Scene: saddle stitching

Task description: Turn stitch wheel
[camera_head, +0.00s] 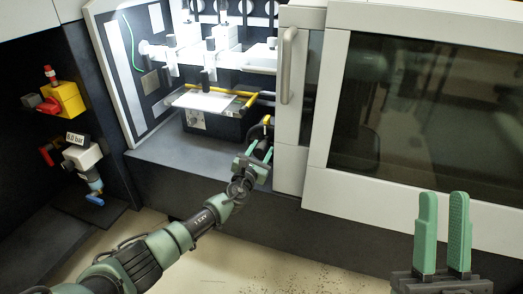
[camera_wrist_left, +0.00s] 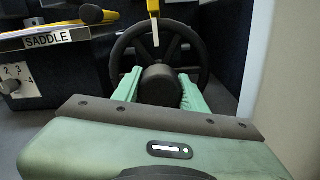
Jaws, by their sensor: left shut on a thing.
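The stitch wheel (camera_wrist_left: 200,50) is a black spoked handwheel with a round black hub (camera_wrist_left: 160,86) in the left wrist view. A yellow pointer (camera_wrist_left: 154,8) sits at the top of its rim. In the head view the wheel is mostly hidden behind my left gripper (camera_head: 260,152). My left gripper is shut on the hub, with one green finger on each side of it; the fingers also show in the left wrist view (camera_wrist_left: 160,92). My right gripper (camera_head: 444,197) is open and empty, upright at the lower right, in front of the machine.
A block labelled SADDLE (camera_wrist_left: 48,40) with a numbered selector knob (camera_wrist_left: 10,86) is left of the wheel. A panel with a handle (camera_head: 287,65) stands close right of my left gripper. A dark window (camera_head: 430,110) fills the right. Valves (camera_head: 68,98) are at left.

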